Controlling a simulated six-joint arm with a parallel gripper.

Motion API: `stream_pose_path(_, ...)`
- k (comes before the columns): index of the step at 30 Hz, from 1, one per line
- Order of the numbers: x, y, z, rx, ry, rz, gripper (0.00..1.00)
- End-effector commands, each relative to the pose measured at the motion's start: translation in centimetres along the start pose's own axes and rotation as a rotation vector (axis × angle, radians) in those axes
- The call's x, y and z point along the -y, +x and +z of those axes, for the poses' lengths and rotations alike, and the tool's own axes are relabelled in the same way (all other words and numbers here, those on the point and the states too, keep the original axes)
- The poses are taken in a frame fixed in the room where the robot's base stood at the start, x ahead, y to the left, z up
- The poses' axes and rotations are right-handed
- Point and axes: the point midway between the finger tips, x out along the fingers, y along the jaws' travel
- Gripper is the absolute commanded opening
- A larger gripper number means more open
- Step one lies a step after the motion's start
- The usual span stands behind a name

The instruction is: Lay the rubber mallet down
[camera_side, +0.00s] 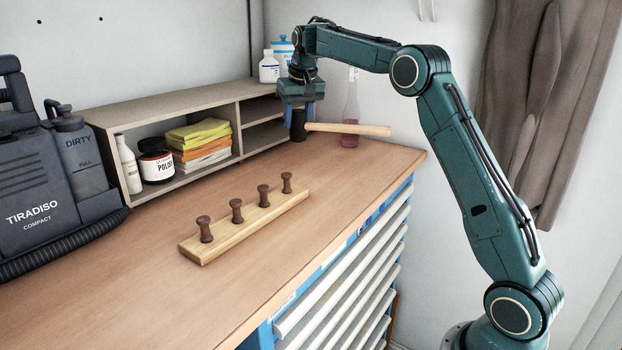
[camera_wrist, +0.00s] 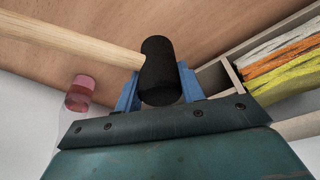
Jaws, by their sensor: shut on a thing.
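The rubber mallet has a black head (camera_side: 299,124) and a pale wooden handle (camera_side: 350,129). My gripper (camera_side: 300,112) points down and its blue fingers are shut on the black head. In the side view the handle sticks out to the right, close to level, over the back right of the wooden worktop (camera_side: 345,170). In the wrist view the head (camera_wrist: 160,72) sits between the blue fingers (camera_wrist: 160,92), and the handle (camera_wrist: 75,40) runs to the upper left. I cannot tell whether the mallet touches the worktop.
A pink-filled spray bottle (camera_side: 351,115) stands behind the handle. A wooden shelf (camera_side: 190,105) with cloths (camera_side: 200,140) and a polish tub (camera_side: 156,162) is at the left. A peg rack (camera_side: 245,225) lies mid-worktop; a dark cleaning machine (camera_side: 45,170) stands far left. The front worktop is clear.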

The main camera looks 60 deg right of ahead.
Motion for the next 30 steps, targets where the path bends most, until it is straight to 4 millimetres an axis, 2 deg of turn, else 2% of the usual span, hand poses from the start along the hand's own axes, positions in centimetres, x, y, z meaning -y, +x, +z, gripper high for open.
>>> stream_pose_path(5, 0.0, 0.4, 0.1, -0.001, -0.002, 0.0, 0.0)
stream_pose_path(16, 0.1, 3.7, 1.1, -0.001, -0.001, 0.0, 0.0)
stream_pose_path(26, 0.1, 4.4, 1.3, -0.002, -0.002, 0.0, 0.0)
stream_pose_path(30, 0.1, 5.5, 1.6, 0.0, -0.001, 0.0, 0.0)
